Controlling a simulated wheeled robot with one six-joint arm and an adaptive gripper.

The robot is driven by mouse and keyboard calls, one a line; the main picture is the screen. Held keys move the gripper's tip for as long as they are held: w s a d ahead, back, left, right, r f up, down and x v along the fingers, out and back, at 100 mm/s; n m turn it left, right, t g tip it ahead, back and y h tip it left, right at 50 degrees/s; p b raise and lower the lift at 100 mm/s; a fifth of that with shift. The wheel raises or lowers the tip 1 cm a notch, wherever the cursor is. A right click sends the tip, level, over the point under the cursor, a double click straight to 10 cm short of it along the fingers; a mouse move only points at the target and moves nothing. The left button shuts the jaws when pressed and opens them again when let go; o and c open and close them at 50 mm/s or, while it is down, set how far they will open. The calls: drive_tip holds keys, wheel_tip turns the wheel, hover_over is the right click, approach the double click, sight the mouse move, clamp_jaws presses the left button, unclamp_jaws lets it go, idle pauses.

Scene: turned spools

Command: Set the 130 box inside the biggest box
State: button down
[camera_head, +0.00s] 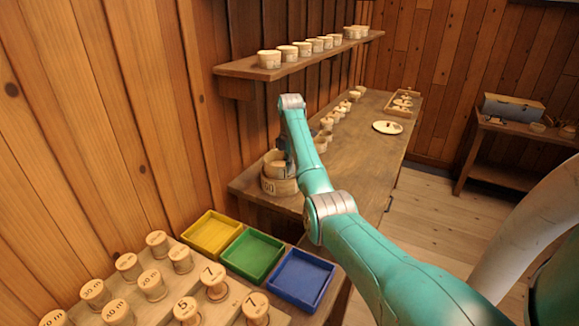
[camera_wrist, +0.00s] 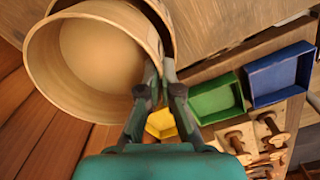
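A pale round open box (camera_head: 274,158), which I take to be the 130 box, is over a wider round box (camera_head: 282,187) at the bench's near left corner. The wider box's label is partly covered and seems to end in 60. In the wrist view the upper box (camera_wrist: 42,75) shows its open mouth and empty inside, with a darker curved wall (camera_wrist: 160,22) behind it. My gripper (camera_wrist: 159,72) has one finger inside its rim and one outside, closed on the wall. The upper box's label is hidden, and I cannot tell whether it touches the lower box's floor.
Yellow (camera_head: 211,234), green (camera_head: 252,255) and blue (camera_head: 301,279) trays lie nearer, beside stands of labelled spools (camera_head: 152,284). A wall shelf (camera_head: 300,66) with several small boxes overhangs the bench (camera_head: 355,150). Small boxes and a plate (camera_head: 388,127) sit farther along the bench.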

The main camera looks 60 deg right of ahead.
drive_tip(key=c, duration=0.8)
unclamp_jaws()
drive_tip(key=shift+c, duration=0.2)
drive_tip(key=shift+r, duration=0.75)
drive_tip(key=shift+r, duration=0.1)
